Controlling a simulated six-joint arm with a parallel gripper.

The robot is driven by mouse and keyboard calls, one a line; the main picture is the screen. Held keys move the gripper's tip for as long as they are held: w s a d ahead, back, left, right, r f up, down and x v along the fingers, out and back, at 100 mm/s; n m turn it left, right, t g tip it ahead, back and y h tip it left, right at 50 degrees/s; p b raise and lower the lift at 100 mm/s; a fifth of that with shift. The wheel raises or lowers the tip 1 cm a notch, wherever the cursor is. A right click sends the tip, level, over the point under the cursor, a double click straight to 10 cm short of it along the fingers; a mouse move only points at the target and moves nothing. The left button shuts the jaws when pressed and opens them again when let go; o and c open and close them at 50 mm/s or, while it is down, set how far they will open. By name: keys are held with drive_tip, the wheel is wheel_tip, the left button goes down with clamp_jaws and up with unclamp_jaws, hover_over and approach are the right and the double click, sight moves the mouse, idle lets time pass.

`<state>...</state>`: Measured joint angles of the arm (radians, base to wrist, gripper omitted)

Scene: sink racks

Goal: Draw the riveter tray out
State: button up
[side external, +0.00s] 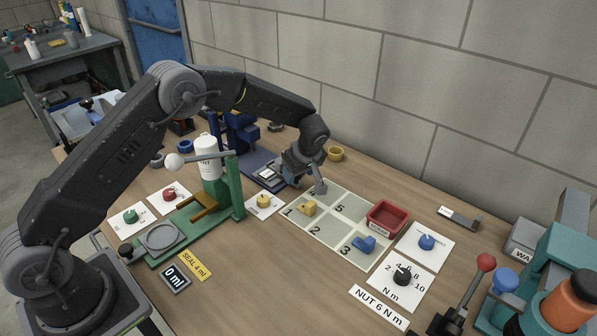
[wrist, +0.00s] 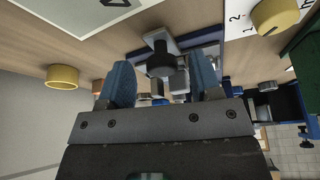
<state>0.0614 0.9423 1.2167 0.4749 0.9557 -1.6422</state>
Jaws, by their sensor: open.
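A blue press, which looks like the riveter (side external: 240,130), stands at the back beyond my gripper. A flat blue base with a grey plate, apparently its tray (side external: 265,172), extends from its front toward my gripper. My gripper (side external: 303,182) is low over the table at the near end of this base. In the wrist view, my gripper (wrist: 162,88) is open, with its two blue-padded fingers apart. A dark round knob on a light bracket (wrist: 160,62) shows between and beyond the fingers, with a gap on both sides. Contact cannot be made out.
A yellow cup (side external: 335,153) stands right of my gripper. A numbered mat (side external: 330,208) with small parts and a red bin (side external: 388,217) lie in front. A yellow dial card (side external: 264,204) and a green stand (side external: 236,190) are close on the left.

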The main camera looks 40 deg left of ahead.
drive_tip(key=v, duration=1.3)
drive_tip(key=shift+d+r, duration=0.2)
drive_tip(key=shift+r, duration=0.15)
